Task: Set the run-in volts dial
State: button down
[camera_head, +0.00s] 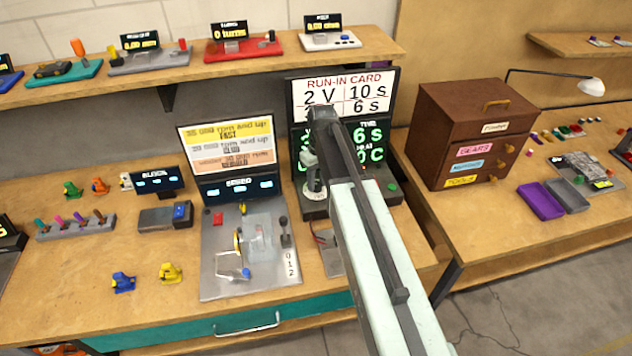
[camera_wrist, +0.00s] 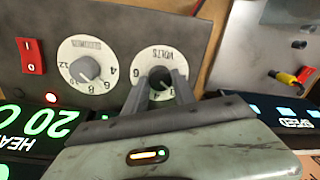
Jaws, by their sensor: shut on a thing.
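The volts dial (camera_wrist: 137,68) shows in the wrist view as a white disc with black numbers and a dark round knob (camera_wrist: 160,77) at its middle. It appears upside down there. My gripper (camera_wrist: 160,86) has one finger on each side of this knob and is shut on it. The fingers hide part of the scale, and I cannot read the pointer. In the head view my gripper (camera_head: 313,172) hangs at the dark run-in stand, and my arm hides much of its panel. The run-in card (camera_head: 342,93) reads 2 V, 10 s and 6 s.
A second dial (camera_wrist: 86,62) with a grey knob, a red switch (camera_wrist: 31,56) and a lit red lamp (camera_wrist: 52,98) are close by. The grey speed station (camera_head: 245,255) stands left of the stand, and a brown drawer cabinet (camera_head: 436,140) stands right.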

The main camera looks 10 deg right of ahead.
aim_at(317, 182)
jog(key=n, duration=0.6)
jog(key=shift+a+n, duration=0.1)
jog(key=shift+n, duration=0.3)
dwell(0.4)
jog(key=c, duration=1)
grip_release()
jog(key=shift+c, duration=0.2)
jog(key=r+p, duration=0.8)
jog(key=shift+w+d, duration=0.2)
jog(key=shift+w, duration=0.05)
jog(key=shift+f, duration=0.15)
